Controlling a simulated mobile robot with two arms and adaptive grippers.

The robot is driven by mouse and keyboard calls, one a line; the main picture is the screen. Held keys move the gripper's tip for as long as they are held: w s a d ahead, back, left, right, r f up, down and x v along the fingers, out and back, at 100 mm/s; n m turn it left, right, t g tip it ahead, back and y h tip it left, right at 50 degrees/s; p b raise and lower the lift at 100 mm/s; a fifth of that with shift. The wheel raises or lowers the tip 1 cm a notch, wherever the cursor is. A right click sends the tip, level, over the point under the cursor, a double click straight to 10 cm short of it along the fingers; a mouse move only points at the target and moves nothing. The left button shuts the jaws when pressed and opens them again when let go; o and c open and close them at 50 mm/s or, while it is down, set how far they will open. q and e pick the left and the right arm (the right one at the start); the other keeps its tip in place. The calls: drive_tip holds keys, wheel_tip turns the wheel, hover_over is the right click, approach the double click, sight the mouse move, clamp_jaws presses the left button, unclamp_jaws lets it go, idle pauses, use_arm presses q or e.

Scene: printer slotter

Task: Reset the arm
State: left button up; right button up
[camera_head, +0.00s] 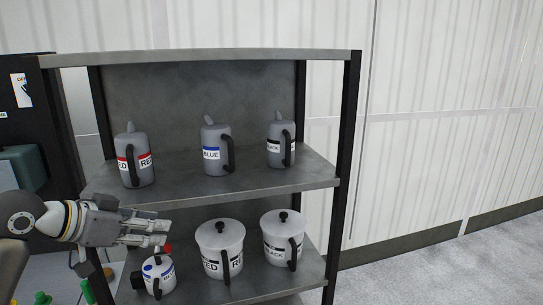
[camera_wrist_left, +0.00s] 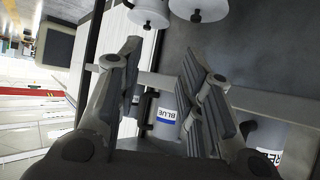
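My left gripper (camera_head: 168,232) comes in from the left at the shelf's left side, in front of the lower level. Its fingers point right, just above a small white pot with a blue label (camera_head: 158,275). In the left wrist view the fingers of the gripper (camera_wrist_left: 165,65) are spread apart. A container with a BLUE label (camera_wrist_left: 167,115) shows in the gap, and I see nothing gripped. My right gripper is not in view.
The metal shelf (camera_head: 240,186) holds grey jugs labelled red (camera_head: 135,160), blue (camera_head: 215,148) and black (camera_head: 280,142). Below are white pots labelled red (camera_head: 220,250) and black (camera_head: 282,240). Open floor (camera_head: 450,270) lies right of the shelf.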

use_arm(q)
drive_tip(key=s+d+f+n+g+y, duration=0.15)
drive_tip(key=s+f, duration=0.35)
drive_tip(key=f, duration=0.7)
drive_tip(key=s+d+f+n+g+y, duration=0.1)
drive_tip(key=s+d+f+y, duration=0.3)
drive_tip(key=f, duration=0.9)
drive_tip(key=s+a+f+n+g, duration=0.1)
drive_tip(key=s+f, duration=0.2)
drive_tip(key=s, duration=0.4)
drive_tip(key=s+f+n+g+y, duration=0.1)
drive_tip(key=s+f, duration=0.3)
drive_tip(key=s, duration=0.4)
drive_tip(key=s+a+f+n+g, duration=0.1)
drive_tip(key=s+f, duration=0.2)
drive_tip(key=s, duration=0.4)
wheel_tip(320, 180, down, 26)
drive_tip(key=s+g, duration=0.1)
drive_tip(key=g, duration=0.1)
drive_tip(key=s+a+f, duration=0.2)
drive_tip(key=s+f, duration=1.4)
drive_tip(key=s, duration=0.1)
drive_tip(key=shift+a+f+m+g, duration=0.35)
drive_tip(key=shift+a+f, duration=0.05)
